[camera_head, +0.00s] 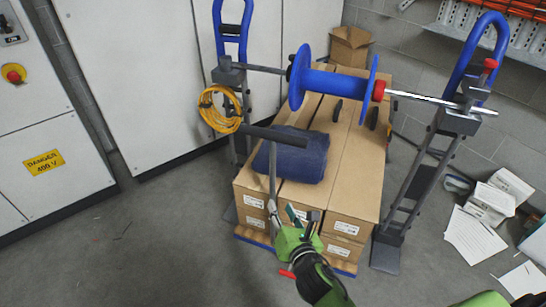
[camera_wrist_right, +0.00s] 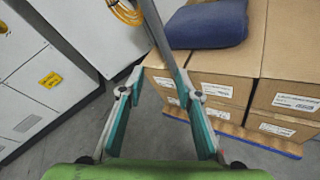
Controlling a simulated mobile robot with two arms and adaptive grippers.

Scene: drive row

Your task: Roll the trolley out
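The trolley has a low blue deck (camera_head: 341,267), stacked with long cardboard boxes. A dark blue folded cloth or pad (camera_head: 292,155) lies on top. Its grey pull handle (camera_head: 272,178) rises at the front with a dark crossbar (camera_head: 290,137). My right gripper (camera_head: 301,213) is low in front of the boxes, close to the handle's lower post. In the right wrist view my right gripper (camera_wrist_right: 157,78) has its teal fingers spread. The handle post (camera_wrist_right: 166,45) runs down between the fingertips and behind the right finger; contact cannot be told. My left gripper is not in view.
Blue jack stands (camera_head: 230,90) (camera_head: 435,150) flank the boxes and carry a bar with a blue reel (camera_head: 335,88) across them. Yellow cable (camera_head: 220,109) hangs at the left stand. Papers and white packs (camera_head: 490,200) lie at right. Floor left of the trolley is clear (camera_head: 150,240).

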